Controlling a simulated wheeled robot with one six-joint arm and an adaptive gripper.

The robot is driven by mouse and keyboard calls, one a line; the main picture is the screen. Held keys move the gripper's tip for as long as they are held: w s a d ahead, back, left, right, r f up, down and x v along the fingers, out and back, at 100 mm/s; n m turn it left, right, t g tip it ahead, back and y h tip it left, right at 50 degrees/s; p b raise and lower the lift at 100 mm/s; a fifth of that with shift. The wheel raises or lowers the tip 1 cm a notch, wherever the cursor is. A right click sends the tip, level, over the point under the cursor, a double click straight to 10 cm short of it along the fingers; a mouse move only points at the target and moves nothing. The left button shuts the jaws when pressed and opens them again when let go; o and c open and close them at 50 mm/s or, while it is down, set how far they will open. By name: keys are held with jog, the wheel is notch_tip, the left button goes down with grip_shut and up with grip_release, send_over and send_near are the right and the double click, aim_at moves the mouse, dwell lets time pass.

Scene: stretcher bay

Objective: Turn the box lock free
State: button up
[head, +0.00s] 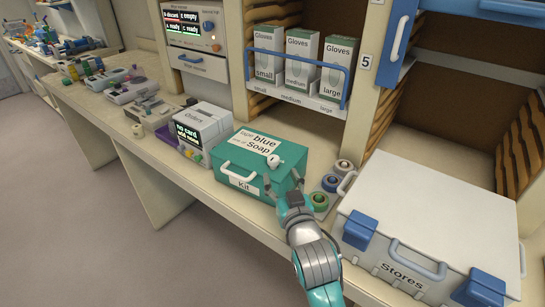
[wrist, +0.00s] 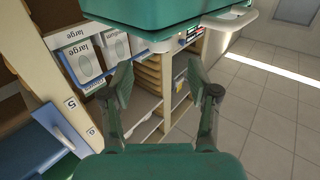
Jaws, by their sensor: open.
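The teal box (head: 229,159), labelled "Kit", stands shut on the counter with a white handle (head: 239,175) on its front. A paper on its lid reads "blue" and "Soap". A white lock knob (head: 273,161) sits on the lid near its right edge. My gripper (head: 284,185) is at the box's right end, close to the knob. In the wrist view my gripper (wrist: 163,75) has its two fingers wide apart with nothing between them. The box (wrist: 165,15) fills the top of that view, with a small white part (wrist: 160,46) at its edge, just beyond the fingertips.
A large white "Stores" case (head: 440,205) with blue latches stands to the right. Several tape rolls (head: 320,200) lie between it and the teal box. A white "Orders" box (head: 203,122) is close on the left. Glove boxes (head: 300,60) stand in a rack behind.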

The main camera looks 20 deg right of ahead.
aim_at(275, 163)
jog(key=w, duration=0.8)
jog(key=shift+w+d, duration=0.1)
jog(key=shift+d, duration=0.15)
jog(key=shift+c, duration=0.3)
grip_shut()
